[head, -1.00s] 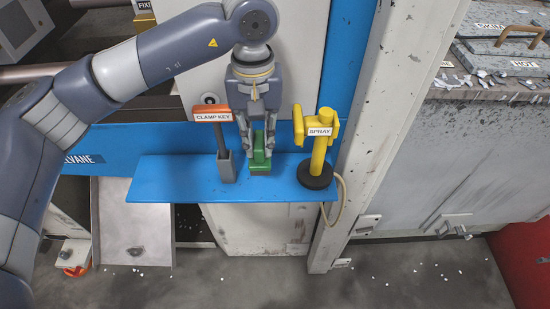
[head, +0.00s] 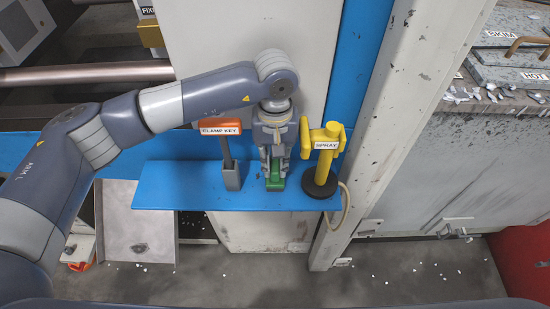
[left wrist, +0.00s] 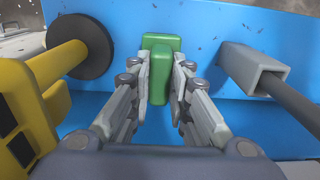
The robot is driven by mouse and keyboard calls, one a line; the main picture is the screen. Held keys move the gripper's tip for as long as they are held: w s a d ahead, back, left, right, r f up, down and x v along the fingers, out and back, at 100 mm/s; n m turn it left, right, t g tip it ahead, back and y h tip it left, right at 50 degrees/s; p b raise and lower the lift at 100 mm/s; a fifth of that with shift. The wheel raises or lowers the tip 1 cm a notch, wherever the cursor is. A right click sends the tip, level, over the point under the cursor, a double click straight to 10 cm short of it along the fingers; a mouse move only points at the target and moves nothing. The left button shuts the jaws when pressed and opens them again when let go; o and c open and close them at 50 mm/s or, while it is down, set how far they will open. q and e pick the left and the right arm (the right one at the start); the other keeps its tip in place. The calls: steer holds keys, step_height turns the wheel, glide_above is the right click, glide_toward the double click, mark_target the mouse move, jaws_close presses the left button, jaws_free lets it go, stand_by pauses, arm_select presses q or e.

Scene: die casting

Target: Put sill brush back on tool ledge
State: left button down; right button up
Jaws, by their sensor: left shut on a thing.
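The sill brush (head: 275,184) is green and sits between the clamp key and the spray on the blue tool ledge (head: 180,187). My left gripper (head: 274,178) points down at it and is shut on its upper part. In the left wrist view the green brush (left wrist: 161,75) shows between the two fingers (left wrist: 160,85), over the blue ledge (left wrist: 230,125). The brush's base appears at ledge level; I cannot tell for sure whether it touches. My right gripper is not in view.
The clamp key (head: 227,160) with its orange handle stands in a grey holder left of the brush. The yellow spray (head: 324,155) stands on a black round base close to the right. A white post (head: 385,130) rises beyond the ledge's right end. The ledge's left part is bare.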

arm_select(q)
steer(key=shift+f, duration=0.25)
steer(key=shift+s, duration=0.15)
steer(key=shift+f+b, duration=0.15)
steer(key=shift+b, duration=0.25)
steer(key=c, duration=1.5)
jaws_free()
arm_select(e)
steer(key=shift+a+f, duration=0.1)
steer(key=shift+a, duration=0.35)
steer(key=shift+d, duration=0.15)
